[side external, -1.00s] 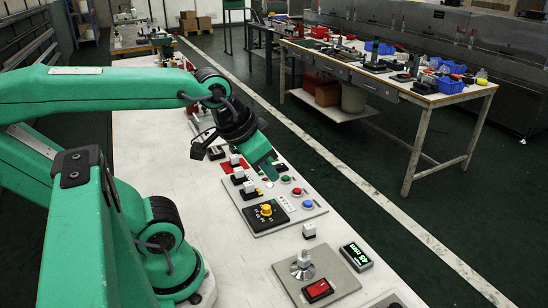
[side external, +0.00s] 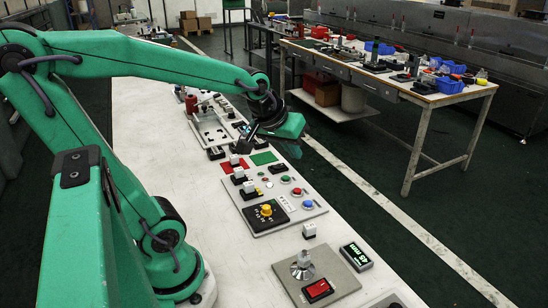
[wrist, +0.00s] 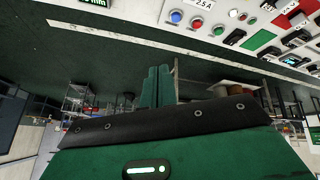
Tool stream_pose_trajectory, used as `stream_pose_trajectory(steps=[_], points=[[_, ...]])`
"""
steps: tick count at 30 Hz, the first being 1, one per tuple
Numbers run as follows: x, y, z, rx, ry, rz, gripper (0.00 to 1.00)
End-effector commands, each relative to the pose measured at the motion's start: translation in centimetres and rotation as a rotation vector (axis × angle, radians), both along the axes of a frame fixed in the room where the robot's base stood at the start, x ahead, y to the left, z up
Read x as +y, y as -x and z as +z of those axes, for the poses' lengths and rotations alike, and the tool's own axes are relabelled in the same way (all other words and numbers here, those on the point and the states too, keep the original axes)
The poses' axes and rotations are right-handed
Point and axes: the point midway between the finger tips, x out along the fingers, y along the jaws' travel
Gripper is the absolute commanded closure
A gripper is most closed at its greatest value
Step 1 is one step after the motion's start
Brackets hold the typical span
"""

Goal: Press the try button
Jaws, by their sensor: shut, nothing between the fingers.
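A grey control panel (side external: 291,211) lies on the white bench, with several buttons on it. A green button (side external: 285,180), a red button (side external: 297,191) and a blue button (side external: 308,204) form a row near its right edge. In the wrist view the blue button (wrist: 176,16), the red button (wrist: 197,22) and the green button (wrist: 219,30) show at the top. Which one is the try button I cannot tell; the lettering is too small. My gripper (side external: 294,152) is raised beyond the panel's far end, apart from the buttons. In the wrist view its green fingers (wrist: 158,84) are together and empty.
A yellow knob (side external: 266,210) on a black plate and several white-capped switches stand on the panel. A cluttered worktable (side external: 440,97) stands across the aisle.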

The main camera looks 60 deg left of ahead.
Motion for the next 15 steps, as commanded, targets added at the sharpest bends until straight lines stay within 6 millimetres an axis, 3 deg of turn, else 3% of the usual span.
stream_pose_trajectory(steps=[15], points=[[8.9, -6.2, -4.1, -0.088, 0.134, 0.424, 1.0]])
